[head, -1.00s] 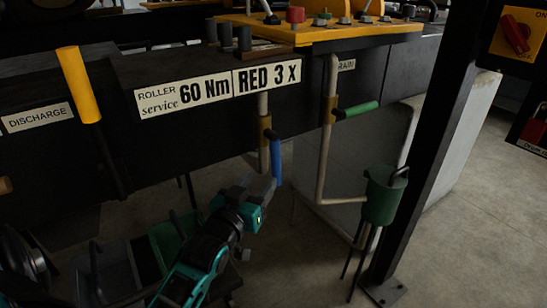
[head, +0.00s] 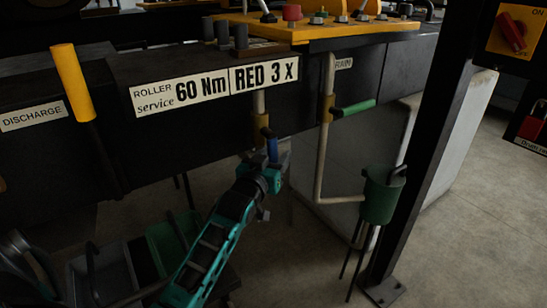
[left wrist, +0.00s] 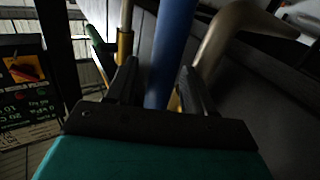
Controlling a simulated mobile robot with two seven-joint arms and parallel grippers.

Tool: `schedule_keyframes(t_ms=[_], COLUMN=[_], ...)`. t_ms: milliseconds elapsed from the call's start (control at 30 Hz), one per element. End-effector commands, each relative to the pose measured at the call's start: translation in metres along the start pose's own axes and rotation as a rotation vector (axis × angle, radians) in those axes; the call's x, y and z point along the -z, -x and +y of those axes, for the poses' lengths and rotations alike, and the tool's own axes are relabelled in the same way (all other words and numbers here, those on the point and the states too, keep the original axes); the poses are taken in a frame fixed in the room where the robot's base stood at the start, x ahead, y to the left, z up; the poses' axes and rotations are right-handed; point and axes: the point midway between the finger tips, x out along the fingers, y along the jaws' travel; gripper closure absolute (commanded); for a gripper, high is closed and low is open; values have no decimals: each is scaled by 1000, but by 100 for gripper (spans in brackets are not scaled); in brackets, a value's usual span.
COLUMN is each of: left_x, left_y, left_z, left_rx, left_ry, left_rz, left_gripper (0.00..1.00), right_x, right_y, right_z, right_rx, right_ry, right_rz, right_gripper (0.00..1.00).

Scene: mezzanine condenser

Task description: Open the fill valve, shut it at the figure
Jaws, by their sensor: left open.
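The blue valve handle (head: 272,149) hangs down from a brass-coloured valve body (head: 260,130) on a pale pipe under the dark machine frame. No label for this valve is readable. My left gripper (head: 265,169) is at the lower part of the blue handle. In the left wrist view the blue handle (left wrist: 170,50) runs between the two dark fingers of the open gripper (left wrist: 160,85); I cannot tell whether either touches it. My right gripper is not in view.
A green handle (head: 354,108) sticks out sideways on the neighbouring pipe, beside a label ending in "RAIN". A green funnel (head: 379,202) stands by a black post (head: 424,135). A yellow handle (head: 72,83) rises at left. Trays (head: 175,243) lie below my arm.

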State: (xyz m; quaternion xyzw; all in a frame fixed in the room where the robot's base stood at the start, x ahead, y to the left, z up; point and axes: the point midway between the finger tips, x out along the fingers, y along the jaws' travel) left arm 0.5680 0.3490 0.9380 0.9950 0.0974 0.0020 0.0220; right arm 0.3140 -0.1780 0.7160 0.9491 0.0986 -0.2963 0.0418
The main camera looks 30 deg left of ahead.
Motion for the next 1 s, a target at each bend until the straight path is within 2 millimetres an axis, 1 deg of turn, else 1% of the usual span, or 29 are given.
schedule_keyframes(t_ms=[67,600,1000], left_x=[0,0,-1], left_y=[0,0,0], left_z=[0,0,-1], left_rx=[0,0,0], left_ry=[0,0,4], left_rz=[0,0,6], left_gripper=[48,100,100], right_x=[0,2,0], right_y=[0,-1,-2], right_z=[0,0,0], right_rx=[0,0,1], right_ry=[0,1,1], right_rz=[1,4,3], right_gripper=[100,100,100])
